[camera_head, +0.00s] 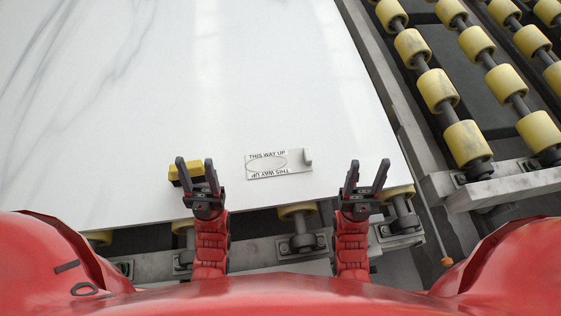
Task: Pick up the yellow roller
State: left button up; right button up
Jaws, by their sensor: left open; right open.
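A small yellow piece with dark parts (173,173) lies on the white stone slab (200,80), near its front edge. It looks blocky, and its exact shape is partly hidden by my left gripper. My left gripper (195,161) is open, its fingers pointing forward and overlapping the yellow piece in the picture. I cannot tell whether they touch it. My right gripper (368,162) is open and empty over the slab's front right corner area, well to the right of the yellow piece.
A pale block with "THIS WAY UP" labels (280,172) lies on the slab between my grippers. Yellow conveyor rollers (467,143) stand in rows at the right, and more (297,211) show under the slab's front edge. The slab is otherwise clear.

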aim_at(195, 168)
jog(key=u, duration=0.95)
